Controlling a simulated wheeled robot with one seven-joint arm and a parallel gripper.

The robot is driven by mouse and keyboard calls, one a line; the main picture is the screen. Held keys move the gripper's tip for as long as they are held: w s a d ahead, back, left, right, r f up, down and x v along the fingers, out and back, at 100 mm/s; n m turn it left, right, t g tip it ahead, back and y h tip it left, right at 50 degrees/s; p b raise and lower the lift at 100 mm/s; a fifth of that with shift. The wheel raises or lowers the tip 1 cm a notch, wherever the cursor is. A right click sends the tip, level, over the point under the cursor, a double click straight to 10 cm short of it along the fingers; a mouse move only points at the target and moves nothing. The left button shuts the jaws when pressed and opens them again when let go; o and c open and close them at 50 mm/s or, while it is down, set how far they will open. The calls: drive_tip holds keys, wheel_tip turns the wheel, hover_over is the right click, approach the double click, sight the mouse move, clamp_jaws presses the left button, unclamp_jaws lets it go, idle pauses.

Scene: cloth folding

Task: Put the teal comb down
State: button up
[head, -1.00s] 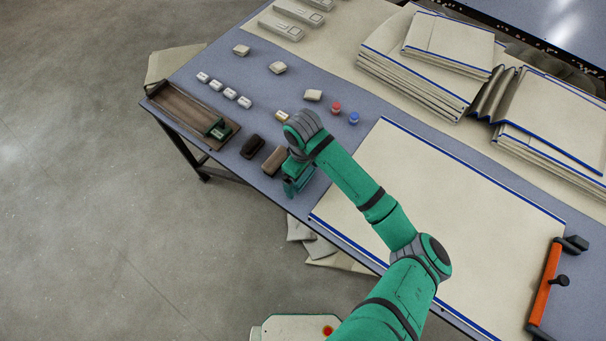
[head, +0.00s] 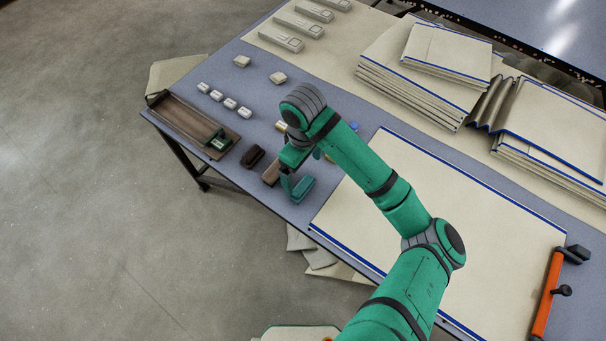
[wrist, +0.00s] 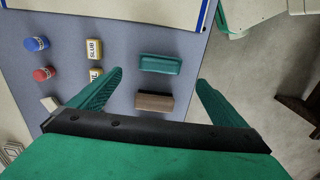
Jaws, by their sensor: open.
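The teal comb (head: 303,188) lies on the blue-grey table near its front edge. In the wrist view the comb (wrist: 160,64) shows whole, beside a brown block (wrist: 154,101) and apart from it. My gripper (head: 288,178) is open and empty above the comb. In the wrist view its fingers (wrist: 159,78) stand wide to either side, with a gap between each finger and the comb. In the head view my wrist partly hides the brown block (head: 271,172).
A dark brown block (head: 252,156) and a wooden tray (head: 185,120) with a green item lie to the left. Red (wrist: 44,73) and blue (wrist: 36,43) spools and small labelled blocks stand nearby. A large cream cloth (head: 440,220) lies to the right.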

drive_tip(key=w+a+r+m+t+y, duration=0.1)
drive_tip(key=a+r+m+t+y, duration=0.2)
drive_tip(key=a, duration=0.6)
drive_tip(key=w+a+r+m+t+y, duration=0.1)
drive_tip(key=w+a+r+t+y, duration=0.2)
drive_tip(key=a, duration=0.6)
drive_tip(key=a+r+m+t+y, duration=0.25)
drive_tip(key=a+y, duration=0.25)
drive_tip(key=a, duration=0.4)
drive_tip(key=s+d+f+m+t+h, duration=0.8)
drive_tip(key=s+d+f, duration=0.3)
drive_tip(key=s+d, duration=0.45)
drive_tip(key=s+d+r+n+h, duration=0.1)
drive_tip(key=s+d+n, duration=0.1)
drive_tip(key=s+d, duration=0.3)
drive_tip(key=s+d+r+n+g+h, duration=0.1)
drive_tip(key=s+d, duration=0.5)
drive_tip(key=s, duration=0.7)
drive_tip(key=shift+s+d+n+h, duration=0.25)
drive_tip(key=shift+n+h, duration=0.1)
drive_tip(key=shift+h, duration=0.15)
